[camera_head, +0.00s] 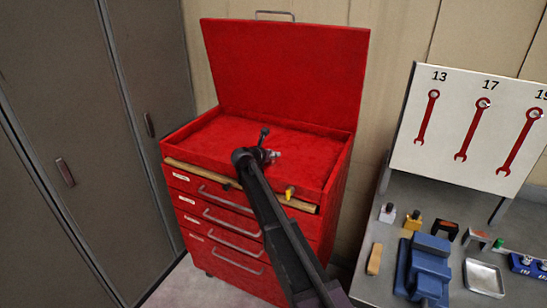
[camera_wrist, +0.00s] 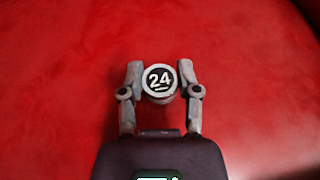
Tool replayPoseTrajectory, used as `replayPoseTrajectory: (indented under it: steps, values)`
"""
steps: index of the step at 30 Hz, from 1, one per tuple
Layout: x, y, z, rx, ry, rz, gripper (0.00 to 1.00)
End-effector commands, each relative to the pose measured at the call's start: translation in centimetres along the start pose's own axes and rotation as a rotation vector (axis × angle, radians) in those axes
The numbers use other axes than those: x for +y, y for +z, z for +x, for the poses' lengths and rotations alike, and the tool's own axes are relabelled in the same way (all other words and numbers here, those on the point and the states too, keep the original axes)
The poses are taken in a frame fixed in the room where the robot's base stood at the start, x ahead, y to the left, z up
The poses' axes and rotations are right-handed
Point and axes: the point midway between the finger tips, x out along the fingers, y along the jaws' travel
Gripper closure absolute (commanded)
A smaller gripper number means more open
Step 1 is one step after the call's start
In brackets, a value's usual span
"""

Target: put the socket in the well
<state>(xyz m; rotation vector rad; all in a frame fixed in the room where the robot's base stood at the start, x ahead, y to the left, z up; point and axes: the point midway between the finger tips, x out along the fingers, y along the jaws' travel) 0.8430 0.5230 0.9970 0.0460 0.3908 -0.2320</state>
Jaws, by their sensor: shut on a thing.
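The socket (camera_wrist: 160,80) is a short round piece with a dark top marked "24" in white. In the wrist view my gripper (camera_wrist: 161,83) is shut on it, one finger on each side. In the head view the socket (camera_head: 276,155) shows as a small silvery spot beside my gripper (camera_head: 270,154). The well (camera_head: 210,140) is the red-lined top of the red tool chest, under its raised lid. My gripper and the socket are over the well. Red fills the wrist view behind them. I cannot tell how high the socket is above the floor of the well.
The lid (camera_head: 285,70) stands open at the back. A wooden strip (camera_head: 200,174) runs along the chest's front edge, with a yellow item (camera_head: 290,192) on it. At the right are a workbench (camera_head: 372,287) with a blue vise (camera_head: 428,265) and a wrench board (camera_head: 455,135).

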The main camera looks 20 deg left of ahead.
Motion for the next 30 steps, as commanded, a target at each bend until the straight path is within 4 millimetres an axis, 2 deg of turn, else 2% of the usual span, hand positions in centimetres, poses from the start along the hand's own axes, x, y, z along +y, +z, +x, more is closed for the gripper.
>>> replayPoseTrajectory:
  steps: [13,14,15,17,30]
  values:
    - [-0.01,-0.35,0.16,0.0,0.0,0.0,1.0]
    - [-0.01,-0.28,0.12,0.0,0.0,0.0,0.51]
    - [-0.01,-0.24,0.11,0.0,0.0,0.0,0.39]
    - [-0.02,-0.23,0.11,0.0,0.0,0.0,0.23]
    - [-0.04,-0.15,0.1,0.0,0.0,0.0,0.23]
